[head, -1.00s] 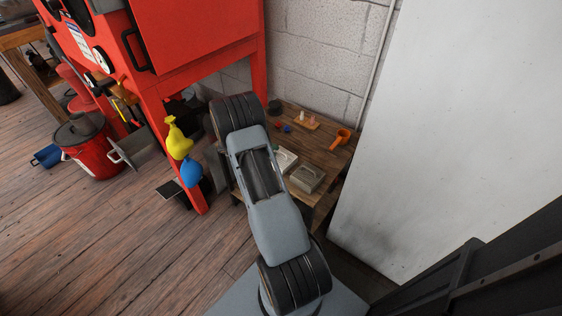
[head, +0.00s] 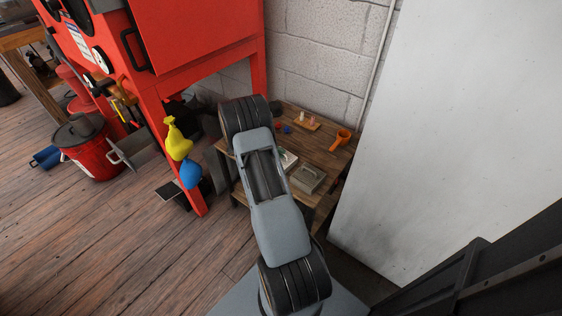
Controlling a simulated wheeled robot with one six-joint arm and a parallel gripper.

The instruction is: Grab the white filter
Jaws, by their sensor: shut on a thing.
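A flat white item (head: 289,160), which may be the white filter, lies on the low wooden table, partly hidden behind my arm. It is too small to tell for sure what it is. My arm rises from the bottom of the head view and leans over the left part of the table. My gripper does not show; the arm's own links hide it or it is out of sight, so I cannot see what it touches.
The wooden table (head: 328,160) also holds a grey-beige box (head: 308,179), an orange cup-like tool (head: 341,140) and a small wooden block with pegs (head: 307,122). A red cabinet (head: 196,60) stands left, a white panel (head: 440,130) right.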

